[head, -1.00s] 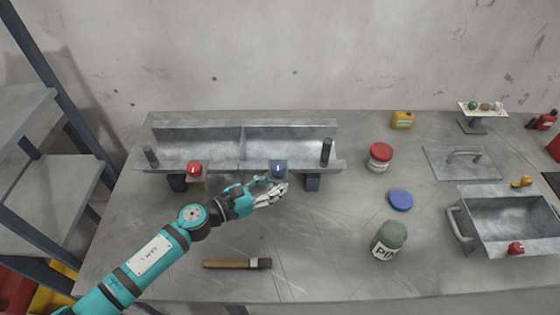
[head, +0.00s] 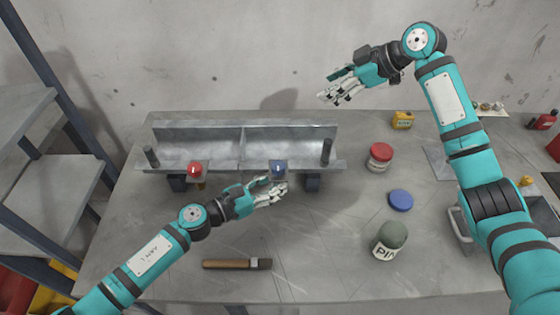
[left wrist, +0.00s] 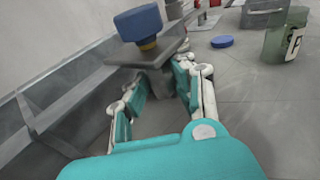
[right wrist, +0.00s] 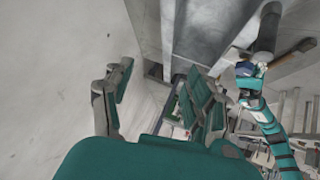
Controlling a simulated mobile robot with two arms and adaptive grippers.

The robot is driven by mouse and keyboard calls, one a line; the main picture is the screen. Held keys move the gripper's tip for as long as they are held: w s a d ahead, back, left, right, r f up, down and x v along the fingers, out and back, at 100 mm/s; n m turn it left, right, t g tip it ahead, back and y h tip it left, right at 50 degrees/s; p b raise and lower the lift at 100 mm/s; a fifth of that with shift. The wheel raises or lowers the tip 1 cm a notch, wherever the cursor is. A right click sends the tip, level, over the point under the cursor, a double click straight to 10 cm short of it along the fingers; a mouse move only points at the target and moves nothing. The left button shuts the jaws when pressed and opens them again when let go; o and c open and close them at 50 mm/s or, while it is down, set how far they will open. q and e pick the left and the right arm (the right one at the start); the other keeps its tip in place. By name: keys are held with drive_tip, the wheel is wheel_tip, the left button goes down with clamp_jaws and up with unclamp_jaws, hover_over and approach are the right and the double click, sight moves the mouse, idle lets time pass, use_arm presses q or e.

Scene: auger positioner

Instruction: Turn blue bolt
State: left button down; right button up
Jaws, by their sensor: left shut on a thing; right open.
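The blue bolt (head: 278,167) sits on the front of the grey V-shaped trough (head: 209,150), near its right end. Its blue head (left wrist: 139,22) stands above a yellow collar at the top of the left wrist view. My left gripper (head: 276,190) is at the trough's front, just below the blue head. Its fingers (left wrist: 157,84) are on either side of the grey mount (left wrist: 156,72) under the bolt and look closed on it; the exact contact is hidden. My right gripper (head: 332,92) is open and empty, raised behind and right of the trough.
A red bolt (head: 195,169) sits at the trough's left. A brush (head: 235,264) lies in front.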

drive_tip(key=s+a+n+g+h, duration=0.2)
drive_tip(key=s+a+n+g, duration=0.15)
drive_tip(key=s+a, duration=0.35)
drive_tip(key=n+g+h, duration=0.2)
approach(279, 166)
drive_tip(key=shift+m, duration=0.25)
drive_tip(key=x, duration=0.9)
drive_tip(key=c, duration=1.1)
drive_tip(key=shift+c, duration=0.3)
